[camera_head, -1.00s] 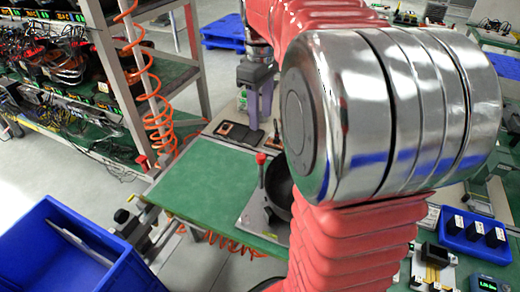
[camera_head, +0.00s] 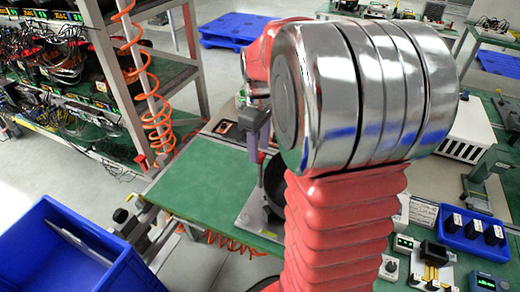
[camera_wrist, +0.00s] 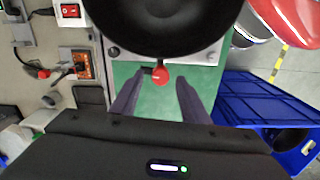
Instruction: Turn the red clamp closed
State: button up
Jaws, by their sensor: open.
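The red clamp (camera_wrist: 160,76) shows as a red knob at the near edge of a round black part (camera_wrist: 165,25) in the wrist view. My gripper (camera_wrist: 160,84) is open there, with one dark finger on each side of the knob and a visible gap to each. In the head view the gripper (camera_head: 254,156) points down at the clamp. The clamp's upper end (camera_head: 262,157) is partly hidden by the fingers. The black part (camera_head: 274,186) stands on a metal plate on the green bench, partly behind my arm. I cannot tell the gripper's height over the knob.
The green bench (camera_head: 200,187) is mostly clear left of the clamp. A blue bin (camera_head: 60,250) stands at lower left. Shelving with an orange coiled hose (camera_head: 155,110) is behind it. A blue tray with black blocks (camera_head: 472,232) and small devices lie at right.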

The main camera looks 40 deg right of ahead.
jog(key=shift+f, duration=0.7)
jog(key=shift+c, duration=0.4)
jog(key=c, duration=0.9)
jog(key=shift+d, duration=0.15)
grip_shut()
